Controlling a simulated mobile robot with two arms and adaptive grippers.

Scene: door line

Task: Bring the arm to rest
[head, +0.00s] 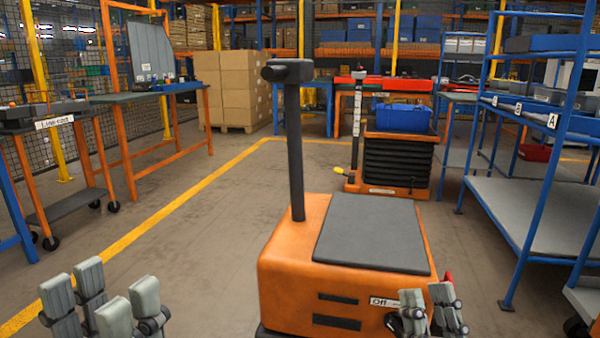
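My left gripper (102,298) is at the lower left, low in the head view. Its pale grey finger pads point up and stand apart in two groups, with nothing between them. My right gripper (428,305) is at the lower right, in front of the orange cart's front right corner. Its grey fingers look close together, and I cannot tell whether they are apart or closed. No held object shows there. The orange cart (285,275) has a grey top, a dark upright post and a label starting "Off". A small red part shows behind my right gripper.
A blue shelf rack (535,215) stands at the right. A black lift with a blue bin (403,117) stands behind the cart. Stacked cartons (232,90) and an orange-legged bench (130,150) are at the back left. Floor left of the cart is clear, with a yellow line.

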